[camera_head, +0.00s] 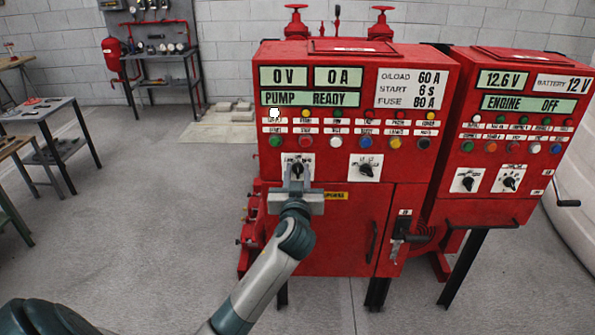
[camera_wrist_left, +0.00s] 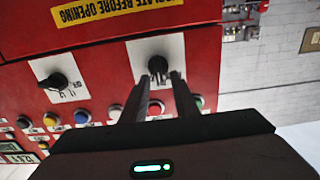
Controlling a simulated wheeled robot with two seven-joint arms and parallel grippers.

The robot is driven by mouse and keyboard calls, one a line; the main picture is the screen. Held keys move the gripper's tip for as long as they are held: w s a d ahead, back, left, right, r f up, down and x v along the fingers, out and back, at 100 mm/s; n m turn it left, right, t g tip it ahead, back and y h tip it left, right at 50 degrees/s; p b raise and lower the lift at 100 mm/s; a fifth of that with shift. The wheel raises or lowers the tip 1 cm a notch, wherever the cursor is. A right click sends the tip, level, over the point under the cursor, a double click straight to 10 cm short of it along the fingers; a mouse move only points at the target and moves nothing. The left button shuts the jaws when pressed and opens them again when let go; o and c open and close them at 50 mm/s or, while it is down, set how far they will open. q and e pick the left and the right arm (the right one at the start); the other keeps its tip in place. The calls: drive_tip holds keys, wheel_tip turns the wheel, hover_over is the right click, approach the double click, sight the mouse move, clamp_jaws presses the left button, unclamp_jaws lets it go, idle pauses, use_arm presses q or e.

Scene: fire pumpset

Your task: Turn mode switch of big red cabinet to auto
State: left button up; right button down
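The big red cabinet (camera_head: 335,230) stands in the middle of the head view, its displays reading 0 V, 0 A and PUMP READY. Its left black rotary switch (camera_head: 297,167) sits on a white plate below the button row. My left gripper (camera_head: 297,177) is right in front of this switch and partly hides it and its labels. In the upside-down left wrist view, the two fingers are apart, with the switch knob (camera_wrist_left: 158,66) between their tips. I cannot tell whether they touch it. My right gripper is not in view.
A second rotary switch (camera_head: 366,168) is on the same panel to the right. Coloured buttons (camera_head: 335,142) lie just above. The smaller red cabinet (camera_head: 515,130) stands at the right. Workbenches (camera_head: 45,120) are at the left, with open floor between.

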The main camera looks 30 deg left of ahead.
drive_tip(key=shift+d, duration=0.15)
use_arm(q)
clamp_jaws()
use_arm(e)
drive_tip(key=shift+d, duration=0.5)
